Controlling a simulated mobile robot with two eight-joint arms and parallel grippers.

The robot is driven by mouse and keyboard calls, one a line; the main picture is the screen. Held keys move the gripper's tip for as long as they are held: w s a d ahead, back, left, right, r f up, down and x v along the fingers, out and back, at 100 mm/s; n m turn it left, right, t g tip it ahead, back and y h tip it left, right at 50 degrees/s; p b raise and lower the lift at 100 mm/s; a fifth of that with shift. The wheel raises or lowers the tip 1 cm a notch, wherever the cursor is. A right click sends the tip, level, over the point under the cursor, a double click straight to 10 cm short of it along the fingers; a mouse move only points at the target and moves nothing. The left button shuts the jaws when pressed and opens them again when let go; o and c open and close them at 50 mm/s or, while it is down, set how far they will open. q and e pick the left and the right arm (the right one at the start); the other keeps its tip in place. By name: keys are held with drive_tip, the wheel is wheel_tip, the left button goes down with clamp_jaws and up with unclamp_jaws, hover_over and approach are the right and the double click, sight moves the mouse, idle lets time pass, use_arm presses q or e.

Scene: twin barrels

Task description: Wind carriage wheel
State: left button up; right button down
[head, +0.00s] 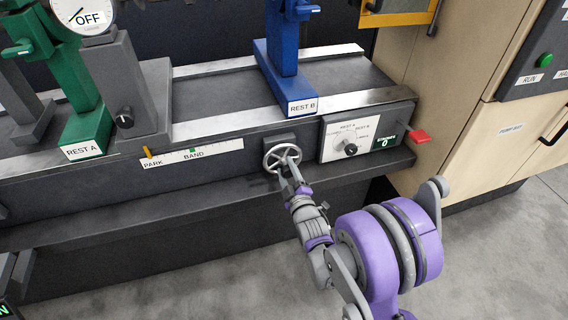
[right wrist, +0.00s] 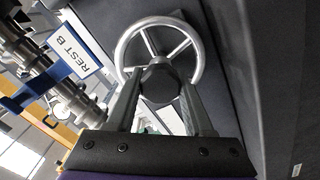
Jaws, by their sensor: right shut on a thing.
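The carriage wheel (head: 266,160), a small silver spoked handwheel, sits on the front of the dark bench below the blue rest. My right gripper (head: 288,166) reaches it from the front. In the right wrist view the wheel rim (right wrist: 121,52) stands beyond the fingers. There my right gripper (right wrist: 160,88) is shut with its fingers on either side of the dark hub (right wrist: 160,78). Exactly which part the fingertips press is partly hidden. My left gripper is not in view.
Left of the wheel is a PARK/BAND scale (head: 203,153) with an orange pointer (head: 148,152) and a green mark. The blue REST B (head: 283,60) and green REST A (head: 88,125) stand on the rails.

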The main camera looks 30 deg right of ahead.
drive_tip(key=shift+c, duration=1.4)
unclamp_jaws()
drive_tip(key=shift+n, duration=0.3)
drive_tip(key=shift+s, duration=0.1)
drive_tip(key=shift+b+v, duration=0.6)
drive_tip(key=shift+v, duration=2.85)
